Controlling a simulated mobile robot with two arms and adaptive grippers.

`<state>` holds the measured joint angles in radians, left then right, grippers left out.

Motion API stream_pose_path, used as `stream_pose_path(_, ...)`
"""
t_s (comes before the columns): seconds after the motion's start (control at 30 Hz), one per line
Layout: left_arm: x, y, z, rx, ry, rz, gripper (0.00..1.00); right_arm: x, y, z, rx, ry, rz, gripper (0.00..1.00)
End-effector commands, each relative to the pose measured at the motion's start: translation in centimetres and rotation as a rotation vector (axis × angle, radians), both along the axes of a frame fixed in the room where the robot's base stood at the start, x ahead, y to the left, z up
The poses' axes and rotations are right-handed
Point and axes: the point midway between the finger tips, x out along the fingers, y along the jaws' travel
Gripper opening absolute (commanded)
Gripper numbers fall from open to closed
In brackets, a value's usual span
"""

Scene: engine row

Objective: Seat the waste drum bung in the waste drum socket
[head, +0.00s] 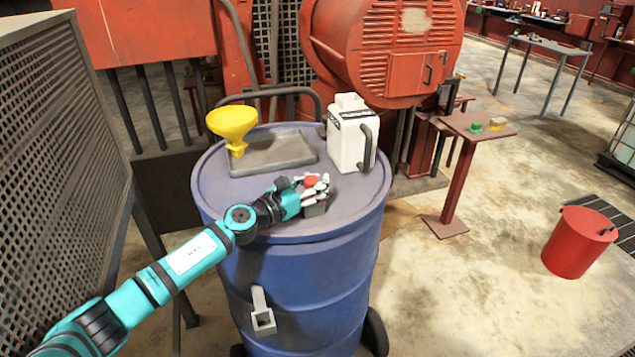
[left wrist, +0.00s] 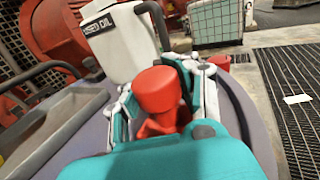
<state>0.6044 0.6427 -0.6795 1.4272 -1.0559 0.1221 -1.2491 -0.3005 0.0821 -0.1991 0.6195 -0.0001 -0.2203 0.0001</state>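The red waste drum bung (head: 311,181) is between the fingers of my left gripper (head: 314,185), above the right front of the blue drum's lid. In the left wrist view the bung (left wrist: 157,92) shows as a rounded red cap with the finger pads close against both sides. A small grey block (head: 314,209) is just below the fingers; I cannot tell whether the bung touches it. A grey fitting with a square opening (head: 263,320) sticks out from the front of the blue waste drum (head: 310,290). My right gripper is not in view.
On the drum lid stand a white used-oil jug (head: 352,135), a grey tray (head: 270,150) and a yellow funnel (head: 232,124). A perforated panel (head: 60,170) stands at the left.

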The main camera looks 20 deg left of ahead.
Motion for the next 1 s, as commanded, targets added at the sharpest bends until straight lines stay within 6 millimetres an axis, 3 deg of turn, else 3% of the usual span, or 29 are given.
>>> stream_pose_path(0.03, 0.0, 0.0, 0.0, 0.000, 0.000, 0.000, 0.30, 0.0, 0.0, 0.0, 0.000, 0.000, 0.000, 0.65)
stream_pose_path(0.17, 0.0, 0.0, 0.0, 0.000, 0.000, 0.000, 0.47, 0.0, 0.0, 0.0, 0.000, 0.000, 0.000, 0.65)
stream_pose_path(0.53, 0.0, 0.0, 0.5, 0.003, -0.003, -0.002, 0.47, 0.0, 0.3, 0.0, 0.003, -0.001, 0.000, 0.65)
stream_pose_path(1.0, 0.1, 0.0, 7.0, 0.004, -0.007, -0.003, 0.47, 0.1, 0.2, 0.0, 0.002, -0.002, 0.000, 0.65)
